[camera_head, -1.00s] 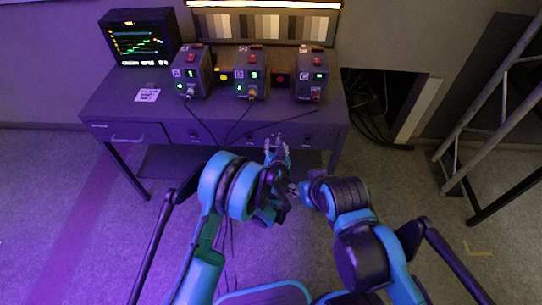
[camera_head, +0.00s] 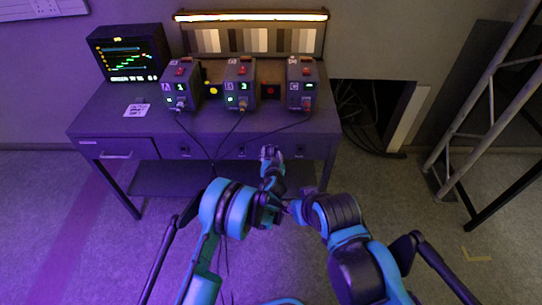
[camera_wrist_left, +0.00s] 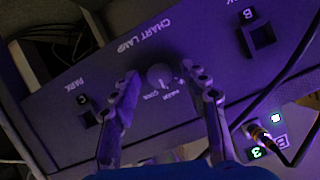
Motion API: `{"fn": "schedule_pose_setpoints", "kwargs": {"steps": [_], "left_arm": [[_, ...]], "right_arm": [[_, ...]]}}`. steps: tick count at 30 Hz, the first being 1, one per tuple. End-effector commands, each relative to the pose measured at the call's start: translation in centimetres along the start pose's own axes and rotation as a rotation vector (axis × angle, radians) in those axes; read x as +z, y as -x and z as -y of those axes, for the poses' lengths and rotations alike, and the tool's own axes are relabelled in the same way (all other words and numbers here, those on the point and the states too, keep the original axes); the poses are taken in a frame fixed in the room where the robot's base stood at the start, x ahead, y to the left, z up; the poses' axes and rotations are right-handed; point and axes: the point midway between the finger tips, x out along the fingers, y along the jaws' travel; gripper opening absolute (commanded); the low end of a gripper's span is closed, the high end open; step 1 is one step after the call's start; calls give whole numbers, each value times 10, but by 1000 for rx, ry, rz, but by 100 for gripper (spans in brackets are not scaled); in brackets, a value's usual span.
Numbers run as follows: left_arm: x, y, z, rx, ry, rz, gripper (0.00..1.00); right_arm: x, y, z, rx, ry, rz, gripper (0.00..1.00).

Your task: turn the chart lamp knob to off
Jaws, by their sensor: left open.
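The chart lamp knob (camera_wrist_left: 158,77) is a small round grey knob on a dark panel, under the upside-down words CHART LAMP in the left wrist view. My left gripper (camera_wrist_left: 158,88) is open, with one finger on each side of the knob and a gap on both sides. In the head view, my left gripper (camera_head: 270,152) is at the front face of the desk (camera_head: 115,110), and the knob cannot be made out there. My right gripper is mostly hidden near the left arm, and its fingers are unclear.
Three boxes, A (camera_head: 181,86), B (camera_head: 240,86) and C (camera_head: 301,86), stand on the desk with cables hanging over its front. A monitor (camera_head: 130,53) is at the left. A metal truss (camera_head: 485,100) stands at the right. Square sockets flank the knob.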

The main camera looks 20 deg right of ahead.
Motion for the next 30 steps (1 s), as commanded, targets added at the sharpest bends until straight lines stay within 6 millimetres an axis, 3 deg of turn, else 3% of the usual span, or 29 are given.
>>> {"fn": "schedule_pose_setpoints", "kwargs": {"steps": [2,6,7,20,30], "left_arm": [[0,0,0,0,0,0,42],[0,0,0,0,0,0,5],[0,0,0,0,0,0,0],[0,0,1,21,51,-3,0],[1,0,3,111,280,-13,0]], "right_arm": [[0,0,0,0,0,0,40],[0,0,0,0,0,0,40],[0,0,0,0,0,0,40],[0,0,0,0,0,0,40],[0,0,0,0,0,0,40]]}}
